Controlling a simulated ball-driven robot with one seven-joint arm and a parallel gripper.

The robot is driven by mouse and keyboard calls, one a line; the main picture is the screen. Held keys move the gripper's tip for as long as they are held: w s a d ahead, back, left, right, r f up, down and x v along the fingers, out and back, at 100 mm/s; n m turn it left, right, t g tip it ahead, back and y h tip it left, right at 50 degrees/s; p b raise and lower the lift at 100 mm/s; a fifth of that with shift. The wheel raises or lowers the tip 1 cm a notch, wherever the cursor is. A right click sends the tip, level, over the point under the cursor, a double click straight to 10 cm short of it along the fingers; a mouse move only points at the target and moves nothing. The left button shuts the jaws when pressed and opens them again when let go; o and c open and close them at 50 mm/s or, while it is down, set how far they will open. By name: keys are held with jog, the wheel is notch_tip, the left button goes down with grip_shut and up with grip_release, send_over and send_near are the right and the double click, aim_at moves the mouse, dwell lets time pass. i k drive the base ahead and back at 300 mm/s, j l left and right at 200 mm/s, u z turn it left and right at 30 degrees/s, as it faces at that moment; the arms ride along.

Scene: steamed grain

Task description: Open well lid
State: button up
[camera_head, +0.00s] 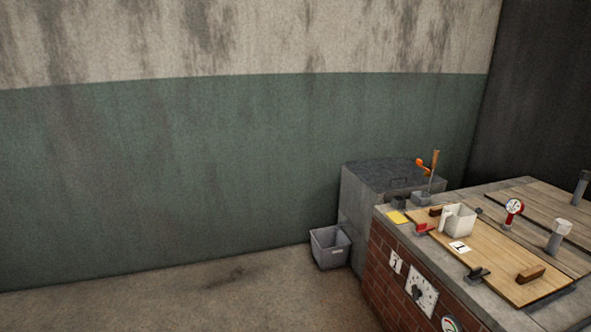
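A light wooden board (507,262), which looks like a lid, lies flat on top of the brick counter (402,284) at the lower right. A brown wooden block (530,274), like a handle, sits near its front end. A white card with a black mark (460,247) lies on the board. A white jug (460,220) stands on its far part. Greyer wooden boards (545,218) lie flat to the right. I cannot tell which board is the well lid. My gripper is not in view.
A red-framed gauge (515,206) and a grey post with a pale top (557,235) rise beside the board. Dials (421,294) are on the brick front. A dark grey box (370,180) stands behind, and a grey bin (330,248) on the floor. The floor at left is clear.

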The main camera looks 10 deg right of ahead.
aim_at(382, 175)
jog(key=i, duration=1.9)
jog(key=i+j+z, duration=0.1)
jog(key=i, duration=1.8)
jog(key=i+j+z, duration=0.15)
jog(key=i+z, duration=0.15)
jog(key=i, duration=0.1)
